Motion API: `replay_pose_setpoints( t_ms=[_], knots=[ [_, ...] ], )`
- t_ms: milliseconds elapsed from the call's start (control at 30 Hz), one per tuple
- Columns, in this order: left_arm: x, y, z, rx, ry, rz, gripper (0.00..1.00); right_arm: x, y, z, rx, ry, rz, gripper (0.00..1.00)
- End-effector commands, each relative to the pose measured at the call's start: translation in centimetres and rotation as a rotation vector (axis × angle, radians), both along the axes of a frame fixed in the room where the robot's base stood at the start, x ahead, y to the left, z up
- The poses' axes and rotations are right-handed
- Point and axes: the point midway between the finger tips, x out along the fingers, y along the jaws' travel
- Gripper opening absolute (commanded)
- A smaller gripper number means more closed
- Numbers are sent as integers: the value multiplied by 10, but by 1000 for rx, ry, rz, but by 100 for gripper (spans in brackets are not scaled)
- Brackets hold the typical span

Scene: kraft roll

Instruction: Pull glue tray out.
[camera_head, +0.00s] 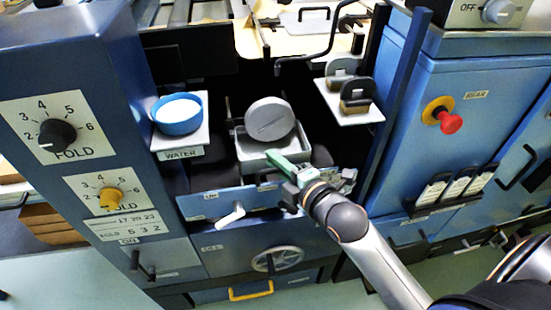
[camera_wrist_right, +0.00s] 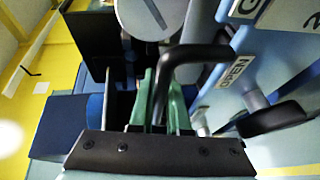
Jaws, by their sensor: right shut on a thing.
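The glue tray (camera_head: 243,150) is a shallow grey box in the middle bay of the blue machine, with a round grey disc (camera_head: 270,118) above its far part. My right gripper (camera_head: 284,164), with green fingers, reaches the tray's front edge from the lower right. In the right wrist view my right gripper (camera_wrist_right: 161,100) is shut on a black bent handle (camera_wrist_right: 196,54), which passes between its fingers. The head view does not show the handle clearly, and how it joins the tray is hidden. My left gripper is not in view.
A blue bowl (camera_head: 178,114) stands on a ledge marked WATER at the left. A ledge with dark stamp-like pieces (camera_head: 356,96) is at the right. Below the tray are a white lever (camera_head: 230,215) and a handwheel (camera_head: 277,259). A red knob (camera_head: 449,122) projects from the right cabinet.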

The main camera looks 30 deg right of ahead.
Motion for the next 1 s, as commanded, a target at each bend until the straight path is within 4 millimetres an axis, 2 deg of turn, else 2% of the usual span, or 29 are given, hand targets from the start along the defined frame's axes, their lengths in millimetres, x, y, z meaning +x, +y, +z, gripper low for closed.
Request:
replay_pose_setpoints(
  t_ms=[167, 200, 467, 767, 867, 1000],
  knots=[
    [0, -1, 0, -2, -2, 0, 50, 0, 0, -1, -2, 3, -1, 0],
    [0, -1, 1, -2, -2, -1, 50, 0, 0, -1, -2, 3, -1, 17],
    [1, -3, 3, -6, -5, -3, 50, 0, 0, 0, -1, 1, -1, 45],
    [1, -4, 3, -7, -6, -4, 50, -2, -1, 0, -1, 0, 0, 45],
    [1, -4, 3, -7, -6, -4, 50, -10, -2, 1, -2, 1, 0, 45],
    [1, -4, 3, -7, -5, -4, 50, -31, -5, 5, -3, 2, 2, 45]
  ],
)
